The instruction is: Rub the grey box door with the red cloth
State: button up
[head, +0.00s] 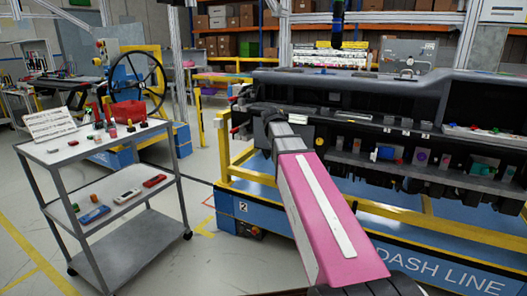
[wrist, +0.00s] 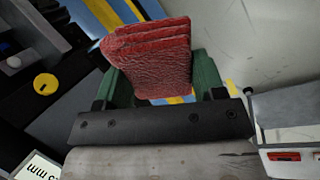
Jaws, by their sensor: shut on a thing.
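My gripper (wrist: 162,78) is shut on a folded red cloth (wrist: 150,52) in the wrist view. The cloth stands up in several layers between the green fingers. In the head view my arm reaches to the left end of the dark dashboard module (head: 385,92), and my gripper is mostly hidden by my wrist there. I cannot make out the cloth for certain in that view. I cannot clearly pick out the grey box door in either view. A dark panel with a round yellow knob (wrist: 45,84) is left of the cloth, apart from it.
A grey cart (head: 108,150) with small parts stands at the left. The module sits on a blue and yellow stand (head: 265,206). A machine with a black handwheel (head: 137,84) is behind the cart. Floor between cart and stand is clear.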

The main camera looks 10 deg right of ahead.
jog(key=w+a+f+n+t+h, duration=0.2)
jog(key=w+a+n+t, duration=0.2)
jog(key=w+n+t, duration=0.4)
jog(key=w+a+f+n+t+h, duration=0.2)
jog(key=w+a+n+t, duration=0.2)
jog(key=w+n+t, duration=0.45)
jog(key=x, duration=0.6)
jog(key=shift+d+r+g, duration=0.2)
jog(key=shift+r+g, duration=0.05)
jog(key=shift+g, duration=0.2)
jog(key=shift+x, duration=0.85)
jog(key=shift+s+d+r, duration=0.1)
jog(key=shift+s+d, duration=0.05)
jog(key=shift+d, duration=0.05)
jog(key=s+d, duration=0.6)
jog(key=d, duration=0.2)
jog(key=shift+d, duration=0.3)
dwell(1.0)
